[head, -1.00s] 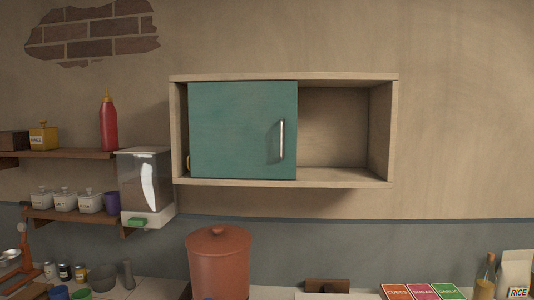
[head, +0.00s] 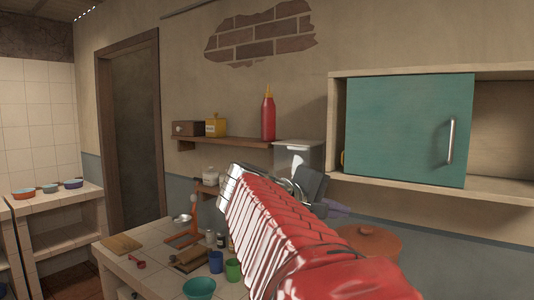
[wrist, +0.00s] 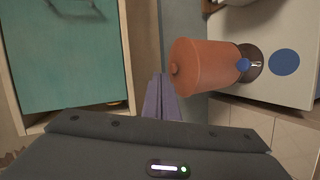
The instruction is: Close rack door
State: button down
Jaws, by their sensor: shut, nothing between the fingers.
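The rack (head: 345,75) is a pale wooden wall cabinet at the right of the head view. Its teal door (head: 405,130), with a metal handle (head: 451,141), covers the left and middle part. The bay to the right of the door is uncovered. The wrist view shows the door (wrist: 70,60) sideways at the upper left, with its handle (wrist: 75,12) cut by the top edge. My gripper (wrist: 160,80) shows two purple fingers together, shut and empty, beside the rack's edge and apart from the door. In the head view my gripper (head: 337,210) is partly hidden by my red arm.
A lidded clay pot (head: 370,240) stands below the rack. A grey-white dispenser (head: 298,155) and a shelf (head: 235,141) with a red bottle (head: 268,115) are left of it. Bowls and cups crowd the counter (head: 150,257).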

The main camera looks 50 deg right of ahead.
jog(key=s+d+r+m+g+h, duration=0.1)
jog(key=s+d+r+g, duration=0.1)
jog(key=r, duration=0.4)
jog(key=s+d+r+m+g+h, duration=0.1)
jog(key=s+d+r+g, duration=0.2)
jog(key=s+d+r, duration=0.1)
jog(key=shift+s+d+r+g+h, duration=0.2)
jog(key=shift+d+r+g+h, duration=0.15)
jog(key=shift+d+r, duration=0.55)
jog(key=shift+d, duration=0.1)
send_near(434, 154)
jog(key=s+d, duration=0.1)
jog(key=s, duration=0.2)
jog(key=s+d, duration=0.1)
jog(key=s, duration=0.1)
jog(key=shift+s+d+r, duration=0.2)
jog(key=shift+d+r, duration=0.15)
jog(key=shift+r, duration=0.05)
jog(key=s+d, duration=0.2)
jog(key=s, duration=1.1)
jog(key=s+d, duration=0.2)
jog(key=s, duration=1)
jog(key=shift+s, duration=0.4)
